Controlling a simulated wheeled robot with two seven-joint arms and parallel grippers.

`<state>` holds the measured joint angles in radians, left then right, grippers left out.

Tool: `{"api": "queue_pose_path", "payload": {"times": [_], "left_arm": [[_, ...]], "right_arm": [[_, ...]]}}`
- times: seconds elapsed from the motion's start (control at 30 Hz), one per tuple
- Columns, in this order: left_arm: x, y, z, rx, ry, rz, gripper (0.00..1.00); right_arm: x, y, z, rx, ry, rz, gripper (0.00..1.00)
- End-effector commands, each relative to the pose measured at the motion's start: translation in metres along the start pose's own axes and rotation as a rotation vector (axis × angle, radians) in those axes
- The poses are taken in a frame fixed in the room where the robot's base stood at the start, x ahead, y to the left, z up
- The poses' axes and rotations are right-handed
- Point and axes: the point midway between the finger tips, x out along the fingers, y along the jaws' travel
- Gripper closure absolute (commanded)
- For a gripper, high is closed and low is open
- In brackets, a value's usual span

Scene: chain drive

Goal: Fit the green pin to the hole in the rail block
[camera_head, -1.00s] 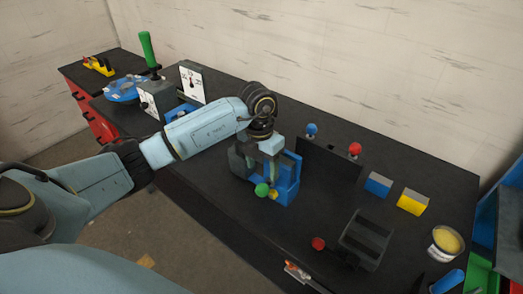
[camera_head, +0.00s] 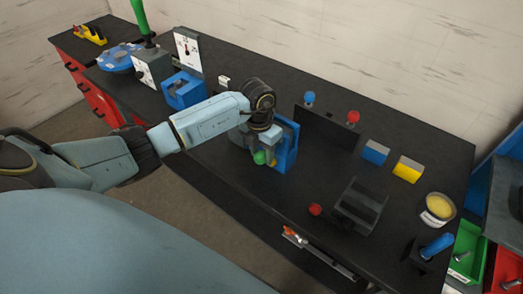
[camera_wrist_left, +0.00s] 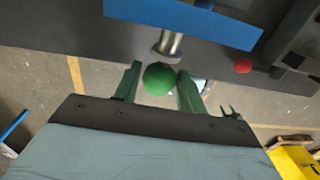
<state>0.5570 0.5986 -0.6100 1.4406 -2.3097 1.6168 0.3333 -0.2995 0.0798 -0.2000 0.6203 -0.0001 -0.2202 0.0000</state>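The green pin shows its round green head (camera_head: 260,157) at the front of a blue upright block (camera_head: 288,150), which I take for the rail block. In the left wrist view the pin's green head (camera_wrist_left: 159,79) sits between my left gripper's fingers (camera_wrist_left: 159,84), with narrow gaps beside it. A short metal shaft (camera_wrist_left: 169,43) runs from behind the head to the blue block (camera_wrist_left: 200,22). How deep the shaft sits, and the hole itself, are hidden. My left gripper (camera_head: 262,148) is open around the head. My right gripper is not in view.
A black block (camera_head: 360,205) with a red knob (camera_head: 315,209) stands to the right. A dark upright plate (camera_head: 325,128) with blue and red knobs stands behind. Blue (camera_head: 375,152) and yellow (camera_head: 407,168) blocks lie at the right. The table's front edge is close.

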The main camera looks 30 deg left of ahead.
Motion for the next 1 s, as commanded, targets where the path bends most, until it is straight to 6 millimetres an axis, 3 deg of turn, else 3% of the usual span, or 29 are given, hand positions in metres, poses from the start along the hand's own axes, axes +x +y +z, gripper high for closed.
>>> {"api": "queue_pose_path", "payload": {"times": [0.03,0.27,1.0], "left_arm": [[0.0,0.0,0.0,0.0,0.0,0.0,0.66],[0.0,0.0,0.0,0.0,-0.001,0.0,0.96],[-0.002,0.0,-0.031,0.0,-0.001,0.001,0.96]], "right_arm": [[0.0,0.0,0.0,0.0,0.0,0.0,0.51],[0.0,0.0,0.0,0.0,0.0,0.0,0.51],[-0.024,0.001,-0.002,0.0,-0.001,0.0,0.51]]}}
